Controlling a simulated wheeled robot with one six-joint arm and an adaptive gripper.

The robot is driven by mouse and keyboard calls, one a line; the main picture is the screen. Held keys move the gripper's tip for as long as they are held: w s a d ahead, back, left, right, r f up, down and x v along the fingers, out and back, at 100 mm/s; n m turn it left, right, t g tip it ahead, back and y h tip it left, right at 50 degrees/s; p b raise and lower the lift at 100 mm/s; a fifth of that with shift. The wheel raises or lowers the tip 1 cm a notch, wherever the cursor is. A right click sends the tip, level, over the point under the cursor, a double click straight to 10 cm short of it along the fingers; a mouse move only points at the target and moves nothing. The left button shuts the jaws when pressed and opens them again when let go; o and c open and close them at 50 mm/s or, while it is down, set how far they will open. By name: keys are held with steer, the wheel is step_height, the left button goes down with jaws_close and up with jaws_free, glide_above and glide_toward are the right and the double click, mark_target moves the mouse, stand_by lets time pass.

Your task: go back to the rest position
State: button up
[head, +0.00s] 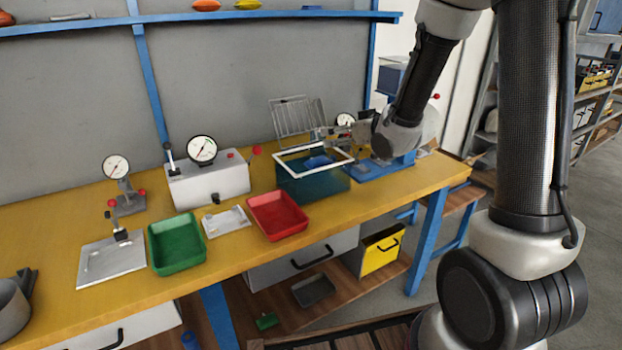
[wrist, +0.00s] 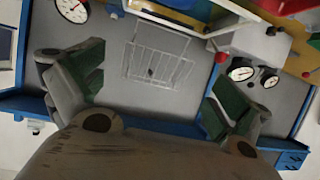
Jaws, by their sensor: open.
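My gripper (head: 326,135) is above the right part of the yellow workbench, over a dark teal bin with a white rim (head: 322,185). In the wrist view my gripper (wrist: 152,95) shows its two green-padded fingers wide apart, with nothing between them. A blue piece (head: 320,161) is seen within the bin's white rim, below my gripper. A wire rack (head: 297,121) stands behind the bin; it also shows in the wrist view (wrist: 158,55), beyond the fingers.
On the yellow bench (head: 240,250) are a red tray (head: 277,215), a green tray (head: 176,243), a white gauge box (head: 208,180) and a metal plate fixture (head: 110,258). A blue shelf (head: 200,18) runs above.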

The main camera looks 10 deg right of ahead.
steer(key=s+d+f+g+h, duration=0.35)
steer(key=s+d+f, duration=0.2)
steer(key=f, duration=0.25)
steer(key=s+d+m+g+h, duration=0.2)
steer(key=s+d+g, duration=0.2)
steer(key=s, duration=0.5)
steer(key=s+d+r+m, duration=0.1)
steer(key=s+r+m, duration=0.1)
steer(key=s+r, duration=1.4)
steer(key=s, duration=0.3)
steer(key=shift+g+y, duration=0.25)
steer(key=shift+g, duration=0.1)
